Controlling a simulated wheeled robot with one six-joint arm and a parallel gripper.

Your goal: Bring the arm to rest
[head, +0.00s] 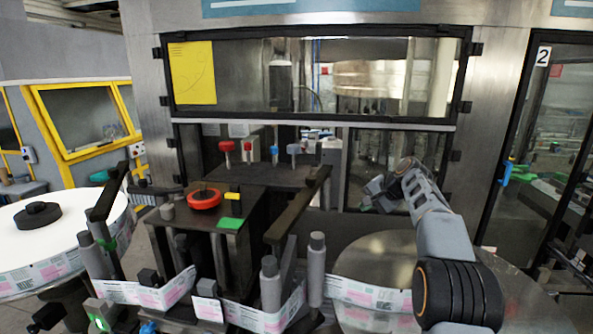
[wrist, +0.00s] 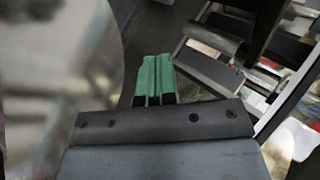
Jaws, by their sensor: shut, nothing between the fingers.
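My arm (head: 437,215) reaches up from the lower right in the head view, over the round metal reel plate (head: 385,255). Its wrist end is bent toward the left, in front of the machine's glazed front. In the wrist view my gripper (wrist: 154,76) shows two green fingers side by side. They are closed together with nothing between them. In the head view the end of the arm is small and dark, and the fingertips are hard to make out. The gripper looks apart from the machine parts around it.
A label web (head: 262,314) runs around grey rollers (head: 316,268) in front. A dark block (head: 240,245) carries a red ring (head: 204,199) and a green pad (head: 230,224). A white reel (head: 75,230) stands at left. A glazed door (head: 545,150) stands at right.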

